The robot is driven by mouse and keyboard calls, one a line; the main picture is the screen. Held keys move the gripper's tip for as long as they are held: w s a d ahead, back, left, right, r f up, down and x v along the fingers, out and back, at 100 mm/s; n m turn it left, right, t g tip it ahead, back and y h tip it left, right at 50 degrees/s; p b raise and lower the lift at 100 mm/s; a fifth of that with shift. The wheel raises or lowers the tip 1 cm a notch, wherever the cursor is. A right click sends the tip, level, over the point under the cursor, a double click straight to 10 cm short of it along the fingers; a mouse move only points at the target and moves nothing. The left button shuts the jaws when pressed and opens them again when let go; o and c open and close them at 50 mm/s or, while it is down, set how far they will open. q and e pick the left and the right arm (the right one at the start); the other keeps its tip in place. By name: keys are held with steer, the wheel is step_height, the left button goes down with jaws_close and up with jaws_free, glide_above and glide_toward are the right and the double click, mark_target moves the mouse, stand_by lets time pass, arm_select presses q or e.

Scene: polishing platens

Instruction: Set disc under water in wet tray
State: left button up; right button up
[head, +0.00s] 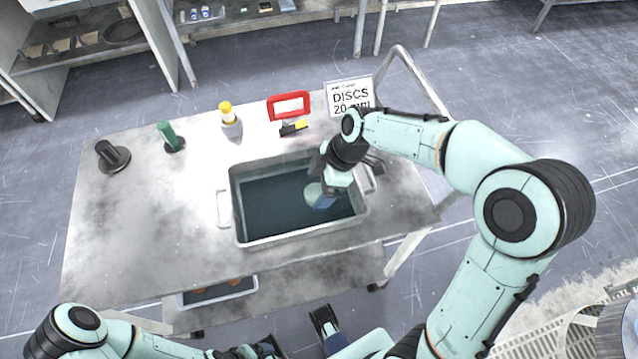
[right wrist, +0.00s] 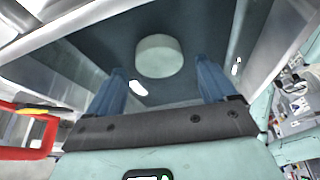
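The wet tray (head: 238,212) is a grey metal basin with dark water, set in the middle of the table. A pale green-grey round disc (head: 313,191) is inside its right half, partly hidden by my right gripper (head: 324,200). In the right wrist view the disc (right wrist: 160,55) lies beyond and between the two blue fingers, which are spread wide and do not touch it. I cannot tell how deep it sits in the water. My left arm shows at the bottom edge; its fingers are not clear enough to judge.
Behind the tray are a red frame (head: 289,106), a black-and-yellow tool (head: 293,128), a "DISCS" sign (head: 349,95), a yellow-capped bottle (head: 229,121), a green-handled tool (head: 169,137) and a black knob (head: 112,155). The table's left front is clear.

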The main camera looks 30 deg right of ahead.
steer(key=shift+r+p, duration=0.55)
steer(key=p+v, duration=0.1)
steer(key=v, duration=1.1)
steer(key=shift+p, duration=0.35)
